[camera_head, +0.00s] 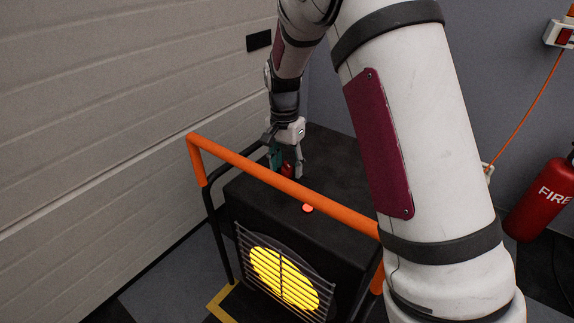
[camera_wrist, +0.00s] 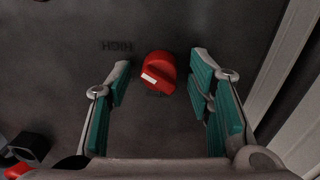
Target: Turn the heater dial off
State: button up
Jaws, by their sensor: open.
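The heater (camera_head: 334,213) is a black box with an orange tube handle and a round grille that glows yellow (camera_head: 285,278). Its dial (camera_wrist: 158,72) is a red knob with a white mark on the top face, pointing to the lower left in the wrist view. In the head view the dial (camera_head: 286,169) is partly hidden by my gripper. My gripper (camera_wrist: 160,80) is open, with its green-padded fingers on either side of the dial and a gap on each side. The word HIGH is on the panel left of the dial, upside down in the wrist view.
The orange handle bar (camera_head: 270,178) runs across the heater's front, close to my gripper. A small lit red light (camera_head: 308,208) is on the heater's top. A pale panelled wall (camera_head: 110,110) stands at the left. A fire extinguisher (camera_head: 543,200) stands at the right.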

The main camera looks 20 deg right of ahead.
grip_shut()
